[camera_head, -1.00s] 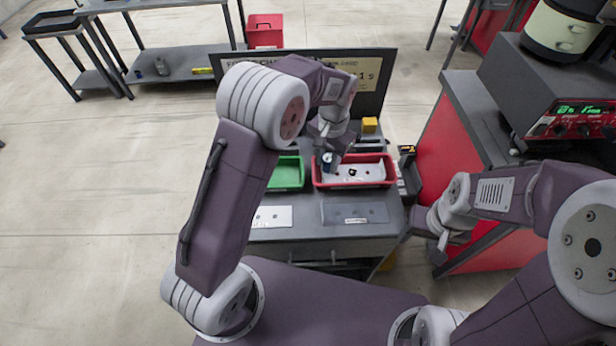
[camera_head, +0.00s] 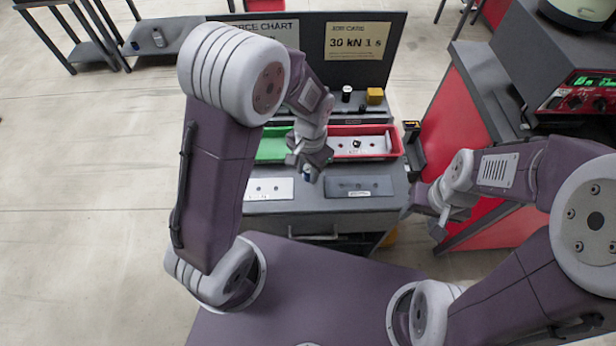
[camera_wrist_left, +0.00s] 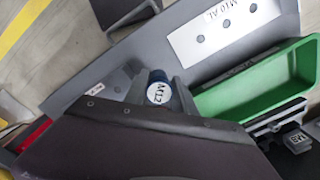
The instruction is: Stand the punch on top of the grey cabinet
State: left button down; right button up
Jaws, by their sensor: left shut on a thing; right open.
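My left gripper (camera_head: 306,168) is shut on the punch, a small blue cylinder. In the left wrist view the punch (camera_wrist_left: 158,84) shows a round white end marked M12 between the fingers (camera_wrist_left: 160,98). In the head view only a bit of blue (camera_head: 306,177) shows below the gripper, near the gap between a white plate and a grey plate. I cannot tell its height or tilt. The grey cabinet (camera_head: 300,221), with a drawer handle, stands under the trays and plates. My right gripper (camera_head: 440,207) is open and empty, right of this cabinet.
A green tray (camera_head: 272,149) and a red tray (camera_head: 392,146) with small dark parts lie at the back of the cabinet top. The white plate (camera_head: 269,189) and grey plate (camera_head: 358,187) lie in front. A dark board (camera_head: 310,52) rises behind. A red cabinet (camera_head: 440,140) stands right.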

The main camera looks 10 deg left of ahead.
aim_at(308, 179)
pick_arm(q)
notch_tip(308, 179, down, 3)
jog(key=shift+s+f, duration=0.1)
jog(key=shift+f, duration=0.4)
jog(key=shift+f+b, duration=0.1)
jog(key=shift+b, duration=0.25)
jog(key=c, duration=1)
grip_release()
